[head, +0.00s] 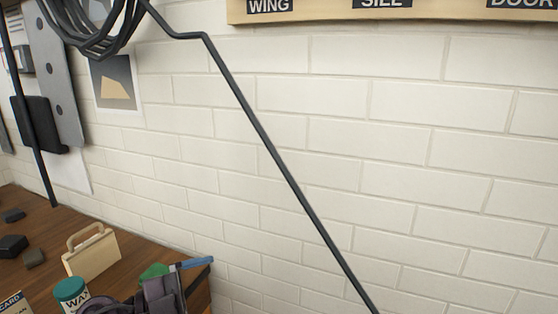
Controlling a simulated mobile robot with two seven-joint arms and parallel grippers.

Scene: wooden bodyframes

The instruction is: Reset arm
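A grey-purple mechanical part (160,295) shows at the bottom edge, left of centre, over the end of the wooden bench. It looks like part of my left arm or gripper, cut off by the frame. Its fingers cannot be made out, so I cannot tell whether it is open or shut. My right arm and gripper are not in view.
The wooden bench (35,208) at lower left holds a pale wooden handled block (92,252), a teal-lidded tin (70,290) and dark blocks (12,246). A dark rod (265,135) slants across the white brick wall (420,200). A labelled board (320,14) hangs above.

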